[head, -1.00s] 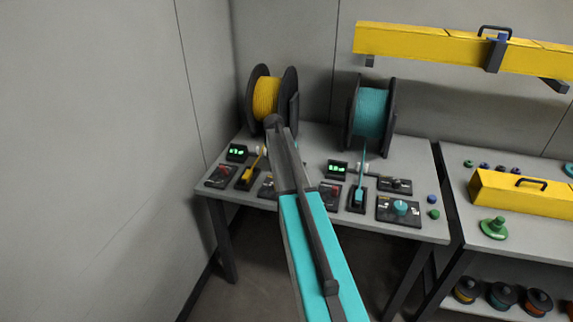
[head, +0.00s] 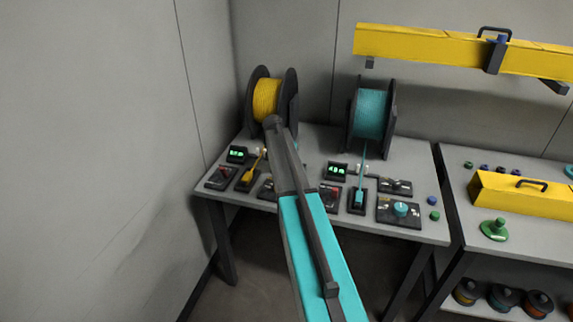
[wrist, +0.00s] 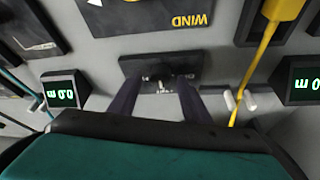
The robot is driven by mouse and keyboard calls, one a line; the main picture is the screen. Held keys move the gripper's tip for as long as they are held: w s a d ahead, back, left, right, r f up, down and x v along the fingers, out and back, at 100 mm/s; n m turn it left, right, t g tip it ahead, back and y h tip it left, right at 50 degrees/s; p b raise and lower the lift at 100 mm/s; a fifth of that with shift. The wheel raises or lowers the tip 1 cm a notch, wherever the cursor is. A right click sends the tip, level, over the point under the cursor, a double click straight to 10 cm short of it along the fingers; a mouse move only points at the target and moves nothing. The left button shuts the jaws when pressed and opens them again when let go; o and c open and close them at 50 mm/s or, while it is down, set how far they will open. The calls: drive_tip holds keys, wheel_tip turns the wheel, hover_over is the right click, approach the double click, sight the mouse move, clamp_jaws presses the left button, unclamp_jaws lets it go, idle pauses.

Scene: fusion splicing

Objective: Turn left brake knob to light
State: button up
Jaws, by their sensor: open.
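In the wrist view a small dark panel with a black knob (wrist: 161,72) lies straight ahead. Its lettering is too blurred to read. My gripper (wrist: 159,82) is open, with one dark finger on each side of the knob; I cannot tell whether either finger touches it. In the head view my own arm hides this panel and the fingertips. The left station has a yellow spool (head: 266,98) and a yellow lever (head: 250,172). A similar dark panel (head: 395,186) at the right station is in plain sight.
The teal spool (head: 370,113) and teal lever (head: 360,190) stand to the right. Green-lit displays (wrist: 63,93) and (wrist: 301,85) flank my gripper. The WIND panel (wrist: 155,14) and yellow lever handle (wrist: 281,9) are close by. A wall bounds the left of the grey table (head: 310,141).

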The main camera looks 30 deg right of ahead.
drive_tip(key=b+v, duration=0.3)
drive_tip(key=v, duration=1)
drive_tip(key=shift+r, duration=0.25)
drive_tip(key=shift+s+a, duration=0.1)
drive_tip(key=shift+s, duration=0.05)
